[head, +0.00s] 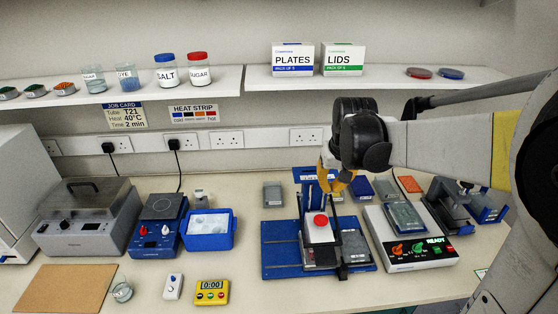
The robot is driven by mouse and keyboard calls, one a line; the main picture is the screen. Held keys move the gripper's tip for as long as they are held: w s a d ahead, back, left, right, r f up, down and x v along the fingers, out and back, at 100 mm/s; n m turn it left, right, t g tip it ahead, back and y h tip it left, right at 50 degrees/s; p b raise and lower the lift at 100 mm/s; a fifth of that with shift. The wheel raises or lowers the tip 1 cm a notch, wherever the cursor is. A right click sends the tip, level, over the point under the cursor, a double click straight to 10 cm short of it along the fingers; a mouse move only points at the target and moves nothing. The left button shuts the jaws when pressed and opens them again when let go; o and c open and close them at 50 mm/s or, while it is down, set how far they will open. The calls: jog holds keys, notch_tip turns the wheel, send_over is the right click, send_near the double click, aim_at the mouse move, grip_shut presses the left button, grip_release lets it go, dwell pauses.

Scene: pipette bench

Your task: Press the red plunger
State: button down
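The red plunger (320,220) is a round red cap on top of a white block (318,234). The block is part of a dark device standing on a blue base plate (281,262) in the middle of the bench. My gripper (334,186), with yellow-orange fingers, hangs behind and above the red plunger in the picture and looks apart from it. The fingers are small and partly covered by the black wrist, so their opening is unclear. I see nothing held in them.
A white unit (418,262) with lit "READY" text stands to the right. A blue tub (208,230) and a yellow timer (211,292) stand to the left. A shelf (390,82) with boxes and jars runs above. The bench front between timer and blue plate is clear.

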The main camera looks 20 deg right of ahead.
aim_at(323, 217)
jog(key=shift+d, duration=0.1)
dwell(0.3)
jog(key=b+x, duration=0.1)
jog(key=x, duration=0.7)
jog(key=b+x, duration=0.1)
jog(key=x, duration=0.3)
jog(key=shift+s+f+b, duration=0.2)
jog(key=shift+f+b, duration=0.15)
jog(key=shift+f, duration=0.65)
